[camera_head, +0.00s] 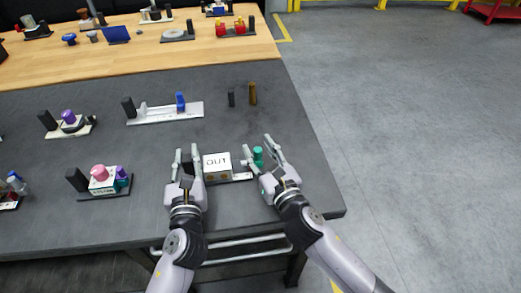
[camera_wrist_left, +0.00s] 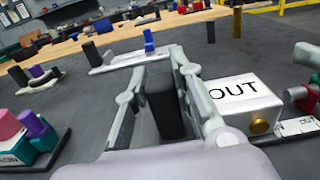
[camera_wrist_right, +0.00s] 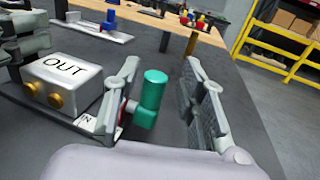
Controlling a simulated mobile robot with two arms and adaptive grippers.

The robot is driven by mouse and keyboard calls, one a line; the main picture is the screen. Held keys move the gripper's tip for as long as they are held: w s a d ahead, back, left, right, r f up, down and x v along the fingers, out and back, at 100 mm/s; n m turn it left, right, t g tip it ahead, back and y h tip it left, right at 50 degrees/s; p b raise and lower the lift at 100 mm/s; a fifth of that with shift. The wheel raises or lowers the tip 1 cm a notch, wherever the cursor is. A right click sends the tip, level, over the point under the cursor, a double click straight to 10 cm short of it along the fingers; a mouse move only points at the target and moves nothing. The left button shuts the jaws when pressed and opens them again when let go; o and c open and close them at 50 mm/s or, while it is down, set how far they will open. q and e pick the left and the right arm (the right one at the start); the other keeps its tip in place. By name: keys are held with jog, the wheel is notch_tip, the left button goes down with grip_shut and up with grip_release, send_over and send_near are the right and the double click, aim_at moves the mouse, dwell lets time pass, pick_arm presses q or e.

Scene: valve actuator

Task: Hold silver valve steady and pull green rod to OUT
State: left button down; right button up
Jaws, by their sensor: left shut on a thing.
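The silver valve is a box (camera_head: 217,165) with OUT on its top face and brass knobs on its front, near the table's front edge. It shows in the left wrist view (camera_wrist_left: 244,106) and right wrist view (camera_wrist_right: 62,83). My left gripper (camera_head: 187,160) is shut on the black post (camera_wrist_left: 164,105) at the valve's left end. The green rod (camera_head: 258,156) stands upright at the valve's right side, on a red stem in the right wrist view (camera_wrist_right: 152,97). My right gripper (camera_head: 258,152) is open, its fingers either side of the green rod, with a gap to the right finger.
A pink and purple device (camera_head: 103,181) stands left of the valve. The grey table top (camera_head: 230,130) is bare just behind the valve. The table's right edge lies close to my right arm.

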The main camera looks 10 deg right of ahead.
pick_arm(q)
jog(key=shift+a+f, duration=0.1)
jog(key=shift+f, duration=0.15)
pick_arm(e)
jog(key=shift+s, duration=0.1)
jog(key=v, duration=1.2)
pick_arm(q)
jog(key=c, duration=1.4)
grip_release()
jog(key=shift+w+r, duration=0.1)
jog(key=shift+c, duration=0.2)
jog(key=shift+o, duration=0.7)
jog(key=shift+r, duration=0.1)
